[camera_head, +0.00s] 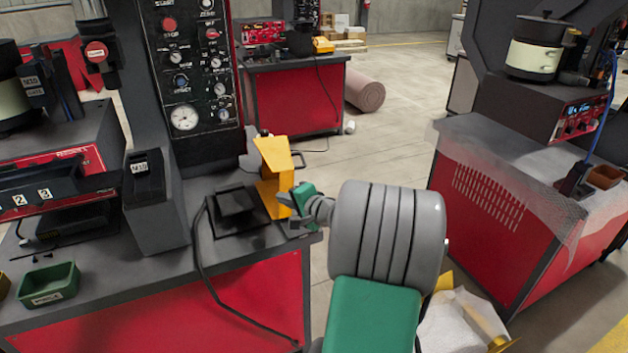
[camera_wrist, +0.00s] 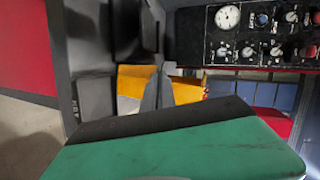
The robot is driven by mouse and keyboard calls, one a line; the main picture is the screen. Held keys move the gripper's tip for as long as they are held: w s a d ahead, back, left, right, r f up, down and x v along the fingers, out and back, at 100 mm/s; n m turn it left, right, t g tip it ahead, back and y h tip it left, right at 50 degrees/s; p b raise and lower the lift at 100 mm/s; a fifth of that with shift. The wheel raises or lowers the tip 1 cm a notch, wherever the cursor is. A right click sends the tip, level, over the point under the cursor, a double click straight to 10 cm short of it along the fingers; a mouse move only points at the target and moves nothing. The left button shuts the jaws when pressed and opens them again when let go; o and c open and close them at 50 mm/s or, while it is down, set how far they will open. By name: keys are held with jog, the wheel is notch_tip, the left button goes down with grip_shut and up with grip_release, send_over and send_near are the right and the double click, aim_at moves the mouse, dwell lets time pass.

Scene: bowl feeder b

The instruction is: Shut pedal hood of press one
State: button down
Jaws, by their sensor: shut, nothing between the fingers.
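The yellow pedal hood (camera_head: 272,162) stands raised at the right edge of the grey press table (camera_head: 205,188). It also shows behind my fingers in the wrist view (camera_wrist: 139,80). The black pedal (camera_head: 238,206) lies uncovered on the table, left of the hood, with a black cable running from it. My gripper (camera_head: 287,203) is at the hood's lower right side. Its fingers (camera_wrist: 158,88) are together with nothing between them and overlap the hood in the wrist view. I cannot tell whether they touch it.
A control panel (camera_head: 195,75) with gauges and knobs rises behind the pedal. A dark M10 bin (camera_head: 152,205) stands left of it, and a green tray (camera_head: 48,284) lies at the far left.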

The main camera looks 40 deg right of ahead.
jog(key=s+d+m+t+h+b, duration=0.1)
jog(key=s+d+m+t+h, duration=0.4)
jog(key=d, duration=1)
jog(key=w+r+m+g+p, duration=0.1)
jog(key=w+m, duration=0.2)
jog(key=w, duration=0.6)
jog(key=shift+w+a+r+g+p, duration=0.3)
jog(key=shift+a+r+g+p, duration=0.1)
jog(key=shift+a, duration=0.05)
